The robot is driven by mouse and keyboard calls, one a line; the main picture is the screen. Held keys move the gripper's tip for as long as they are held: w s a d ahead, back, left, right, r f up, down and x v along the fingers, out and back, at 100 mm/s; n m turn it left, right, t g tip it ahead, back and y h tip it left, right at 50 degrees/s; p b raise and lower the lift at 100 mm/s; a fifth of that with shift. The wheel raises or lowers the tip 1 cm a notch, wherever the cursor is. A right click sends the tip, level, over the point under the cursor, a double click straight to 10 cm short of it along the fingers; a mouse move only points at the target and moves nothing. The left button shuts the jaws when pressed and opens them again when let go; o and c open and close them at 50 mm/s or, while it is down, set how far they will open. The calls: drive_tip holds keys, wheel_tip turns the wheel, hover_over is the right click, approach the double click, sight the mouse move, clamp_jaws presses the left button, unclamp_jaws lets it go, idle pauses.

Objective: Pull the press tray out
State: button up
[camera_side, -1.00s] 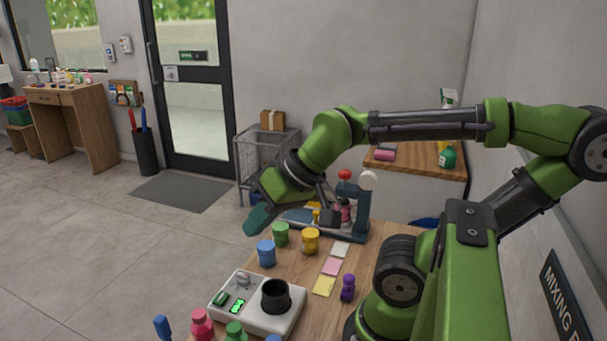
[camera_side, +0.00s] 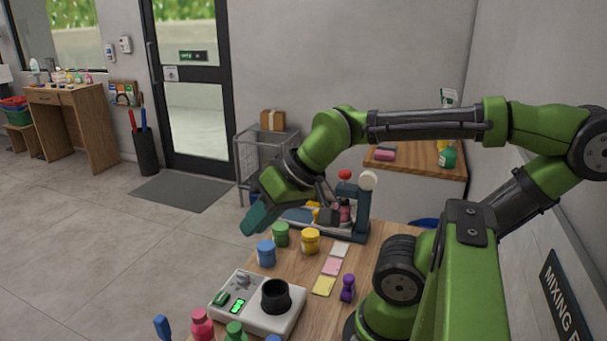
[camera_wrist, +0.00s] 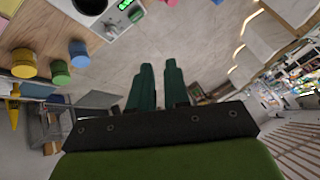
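The press (camera_side: 364,205) stands at the far end of the wooden counter, with a dark upright, a red knob on top and a dark base. A blue-grey tray-like part (camera_side: 298,215) shows at its left, partly hidden behind my wrist. Yellow and dark red items sit around the press middle; I cannot tell exactly how the tray sits. My gripper (camera_side: 258,220) is left of the press, over the counter's left edge, and looks apart from the tray. In the wrist view its two green fingers (camera_wrist: 158,80) stand slightly apart, with only floor seen between them.
Blue (camera_side: 266,252), green (camera_side: 280,234) and yellow (camera_side: 311,240) jars stand on the counter just in front of the press. A white scale (camera_side: 254,318) with a black cup (camera_side: 276,296) is nearer. A wire cart (camera_side: 250,160) stands behind. Open floor lies left of the counter.

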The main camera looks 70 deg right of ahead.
drive_tip(key=o, duration=0.5)
drive_tip(key=w+d+m, duration=0.1)
drive_tip(key=d, duration=0.2)
drive_tip(key=w+d+f+m+g+h, duration=0.1)
drive_tip(key=d, duration=0.2)
drive_tip(key=w+d+m, duration=0.1)
drive_tip(key=w+d, duration=0.1)
drive_tip(key=d, duration=0.1)
drive_tip(key=shift+f+g+h, duration=0.2)
drive_tip(key=shift+g+h, duration=0.2)
drive_tip(key=s+d+f+n+g, duration=0.1)
drive_tip(key=d+g, duration=0.2)
drive_tip(key=d, duration=1.1)
drive_tip(key=s+d+f+n+g, duration=0.1)
drive_tip(key=d+n+g, duration=0.1)
drive_tip(key=d, duration=1.1)
wheel_tip(320, 180, down, 16)
drive_tip(key=shift+d+f, duration=0.1)
drive_tip(key=shift+d, duration=0.05)
clamp_jaws()
